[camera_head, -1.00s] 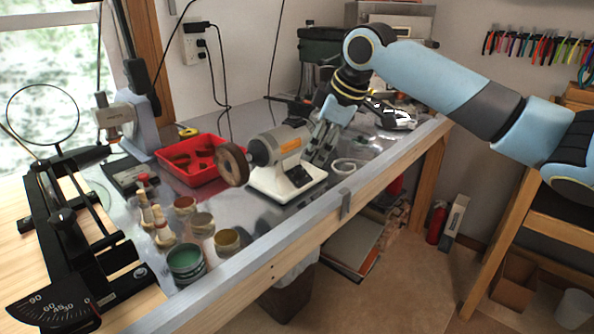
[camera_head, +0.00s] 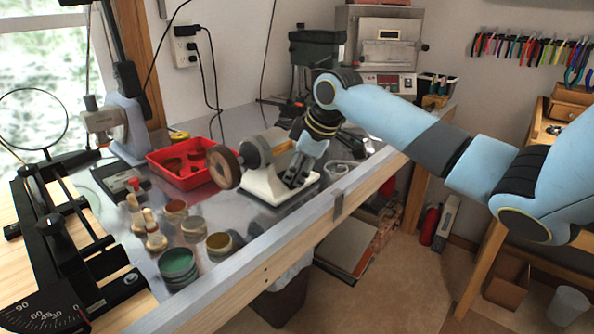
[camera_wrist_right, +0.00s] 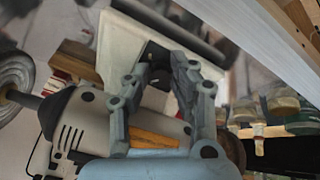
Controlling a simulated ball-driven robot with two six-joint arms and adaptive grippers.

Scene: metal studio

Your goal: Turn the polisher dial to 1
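The polisher (camera_head: 262,150) stands on the metal bench top, with a grey motor, an orange label, a round brown wheel (camera_head: 224,167) on its left shaft and a white base (camera_head: 268,187). My right gripper (camera_head: 296,180) is low at the front of the base and hides the dial in the head view. In the right wrist view, its two fingers (camera_wrist_right: 163,58) stand apart beside a dark knob-like part (camera_wrist_right: 158,76) at the white base. Whether they press on it cannot be told. The dial's number marks are not readable. My left gripper is out of view.
A red tray (camera_head: 183,176) stands behind and left of the polisher. Several small tins, among them a green one (camera_head: 178,266), stand at the front left. A clear round dish (camera_head: 338,168) lies right of the gripper. The bench's front edge (camera_head: 290,238) runs close by.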

